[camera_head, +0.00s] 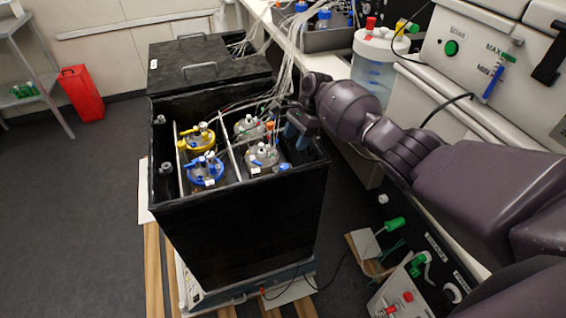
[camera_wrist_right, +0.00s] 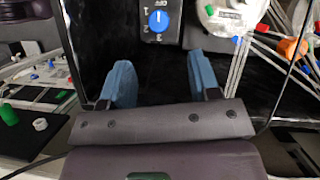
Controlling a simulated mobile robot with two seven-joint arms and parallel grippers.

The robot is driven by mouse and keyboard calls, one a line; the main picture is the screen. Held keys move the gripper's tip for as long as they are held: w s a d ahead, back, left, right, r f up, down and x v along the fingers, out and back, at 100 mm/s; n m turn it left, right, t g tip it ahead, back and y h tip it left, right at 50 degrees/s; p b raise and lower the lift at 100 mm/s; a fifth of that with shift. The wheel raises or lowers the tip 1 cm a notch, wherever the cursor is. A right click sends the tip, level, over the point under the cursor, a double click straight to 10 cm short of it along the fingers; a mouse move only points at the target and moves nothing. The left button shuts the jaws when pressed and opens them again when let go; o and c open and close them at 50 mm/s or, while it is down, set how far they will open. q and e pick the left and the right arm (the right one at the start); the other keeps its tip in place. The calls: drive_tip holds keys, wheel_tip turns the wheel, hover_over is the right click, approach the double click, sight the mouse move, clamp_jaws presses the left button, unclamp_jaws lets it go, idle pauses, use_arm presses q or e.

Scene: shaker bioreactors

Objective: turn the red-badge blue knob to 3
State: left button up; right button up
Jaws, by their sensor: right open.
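A round blue knob (camera_wrist_right: 158,20) with a white pointer line sits on a dark plate with white marks in the right wrist view. Its pointer is turned up, towards the lettering at the top of the plate. I cannot make out a red badge on it. My right gripper (camera_wrist_right: 160,82) has its two blue fingers wide apart and empty. The knob lies beyond the fingertips, roughly centred between them and not touched. In the head view my right gripper (camera_head: 298,133) is at the right rim of the black box. My left gripper is not in view.
The open black box (camera_head: 250,235) holds several vessels, among them a blue-ringed one (camera_head: 206,170) and a yellow-ringed one (camera_head: 197,138). Thin tubes (camera_head: 290,60) run from it to the bench.

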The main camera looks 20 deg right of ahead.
sight(284, 166)
drive_tip(key=b+x, duration=0.2)
drive_tip(key=x, duration=0.6)
drive_tip(key=shift+s+f, duration=0.15)
drive_tip(key=shift+x, duration=0.85)
drive_tip(key=shift+a, duration=0.1)
drive_tip(key=shift+c, duration=0.3)
drive_tip(key=c, duration=0.9)
